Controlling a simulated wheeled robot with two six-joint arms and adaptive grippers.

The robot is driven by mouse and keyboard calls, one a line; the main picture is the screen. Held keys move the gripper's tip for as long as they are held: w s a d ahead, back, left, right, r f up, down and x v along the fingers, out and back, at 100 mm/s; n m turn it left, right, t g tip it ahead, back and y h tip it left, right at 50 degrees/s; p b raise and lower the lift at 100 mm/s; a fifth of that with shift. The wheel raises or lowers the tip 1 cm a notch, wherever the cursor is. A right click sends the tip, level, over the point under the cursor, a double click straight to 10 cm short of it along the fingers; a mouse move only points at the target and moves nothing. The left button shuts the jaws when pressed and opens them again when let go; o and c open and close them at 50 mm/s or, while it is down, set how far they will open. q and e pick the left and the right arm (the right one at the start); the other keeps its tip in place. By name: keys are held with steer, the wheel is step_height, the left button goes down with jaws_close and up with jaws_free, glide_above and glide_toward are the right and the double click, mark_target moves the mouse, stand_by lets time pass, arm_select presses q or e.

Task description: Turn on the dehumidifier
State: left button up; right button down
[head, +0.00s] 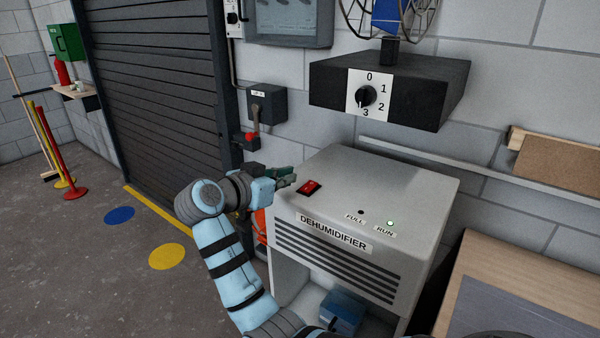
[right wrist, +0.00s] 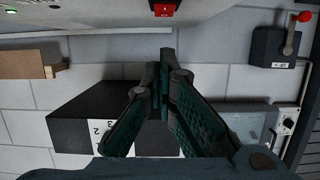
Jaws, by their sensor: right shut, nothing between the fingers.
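The dehumidifier (head: 385,185) is a light grey box with a front grille and a name label. A red rocker switch (head: 309,187) sits at the left of its top; it also shows at the top of the right wrist view (right wrist: 163,9). The RUN lamp (head: 390,223) glows green and the FULL lamp (head: 361,212) is dark. My right gripper (head: 291,179) is shut and empty, its tips just left of the switch, apart from it in the picture. In the right wrist view its fingers (right wrist: 165,58) meet below the switch. My left gripper is out of view.
A black box with a dial (head: 366,96) hangs on the wall above the dehumidifier. A grey lever box (head: 267,103) is on the wall behind my gripper. A wooden-edged bench (head: 510,275) stands at right. A blue object (head: 342,312) lies below the dehumidifier. The floor at left is open.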

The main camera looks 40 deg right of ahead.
steer(key=v, duration=0.4)
steer(key=shift+a+f, duration=0.2)
steer(key=shift+f, duration=0.15)
